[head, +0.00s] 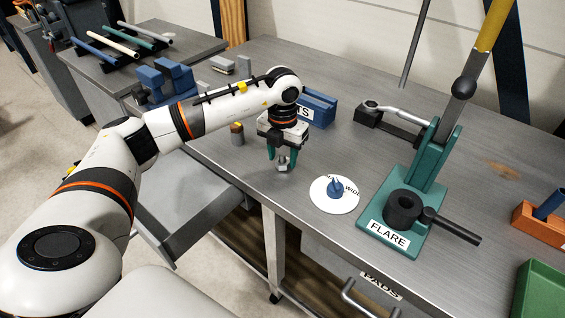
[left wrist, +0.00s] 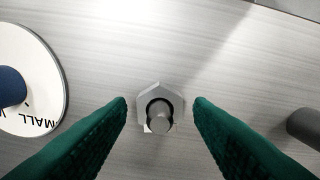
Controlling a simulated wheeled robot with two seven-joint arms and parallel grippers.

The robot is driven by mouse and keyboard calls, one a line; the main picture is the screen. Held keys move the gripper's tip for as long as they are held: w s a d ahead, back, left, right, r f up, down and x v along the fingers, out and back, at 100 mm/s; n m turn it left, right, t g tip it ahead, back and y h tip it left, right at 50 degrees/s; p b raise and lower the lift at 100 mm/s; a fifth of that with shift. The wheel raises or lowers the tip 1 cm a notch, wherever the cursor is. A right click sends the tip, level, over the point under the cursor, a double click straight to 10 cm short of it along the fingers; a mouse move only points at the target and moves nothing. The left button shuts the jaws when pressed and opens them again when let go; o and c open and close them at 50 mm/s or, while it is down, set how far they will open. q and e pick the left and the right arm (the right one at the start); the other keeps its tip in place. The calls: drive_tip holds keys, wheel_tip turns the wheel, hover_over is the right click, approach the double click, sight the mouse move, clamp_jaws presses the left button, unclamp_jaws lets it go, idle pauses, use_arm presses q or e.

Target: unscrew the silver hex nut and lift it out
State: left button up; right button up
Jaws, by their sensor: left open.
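The silver hex nut (left wrist: 160,98) shows in the left wrist view, around a grey threaded post or bolt (left wrist: 159,124) that stands on the metal bench. In the head view the nut (head: 283,169) sits at the bench, just below my left gripper (head: 282,158). My left gripper's green fingers also show in the left wrist view (left wrist: 160,108); they are open, one on either side of the nut and apart from it. How far down the nut sits on the thread is hard to tell. My right gripper is not in view.
A teal FLARE press (head: 401,240) stands farther right. A blue bin (head: 318,108) is behind. The bench's front edge is close.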

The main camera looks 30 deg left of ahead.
use_arm(q)
wheel_tip(320, 180, up, 5)
drive_tip(key=p, duration=0.3)
drive_tip(key=shift+r, duration=0.15)
drive_tip(key=shift+r, duration=0.2)
wheel_tip(320, 180, up, 12)
drive_tip(key=b, duration=0.1)
drive_tip(key=shift+f+b, duration=0.2)
drive_tip(key=shift+b, duration=0.1)
